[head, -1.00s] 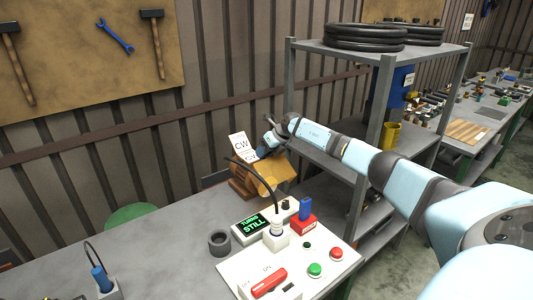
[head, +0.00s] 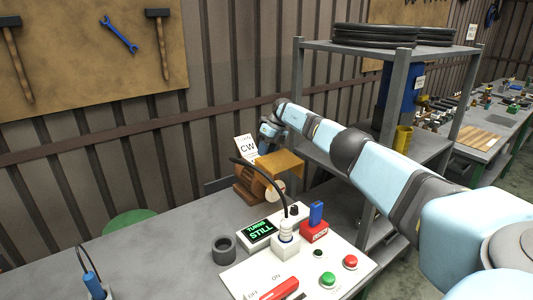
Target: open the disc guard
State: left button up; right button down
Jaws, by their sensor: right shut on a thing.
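The disc guard (head: 281,163) is an orange-yellow cover on the brown machine (head: 248,185) at the back of the bench. It stands out flat to the right over a pale round disc (head: 275,191). My right arm reaches in from the right, and my right gripper (head: 264,148) is shut at the guard's far left edge. The fingertips are small and partly hidden, so the exact grip point is hard to see. My left gripper is not in view.
A white control panel (head: 345,278) with buttons, a red switch and a cable stands in front. A display (head: 260,231) reads "TURNS STILL". A dark ring (head: 224,249) lies beside it. A grey shelf (head: 352,49) stands close on the right.

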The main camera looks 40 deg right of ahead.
jog(key=c, duration=0.9)
grip_release()
jog(key=shift+f, duration=0.1)
jog(key=shift+o, duration=0.2)
jog(key=v, duration=1.3)
jog(key=shift+r+b, duration=0.4)
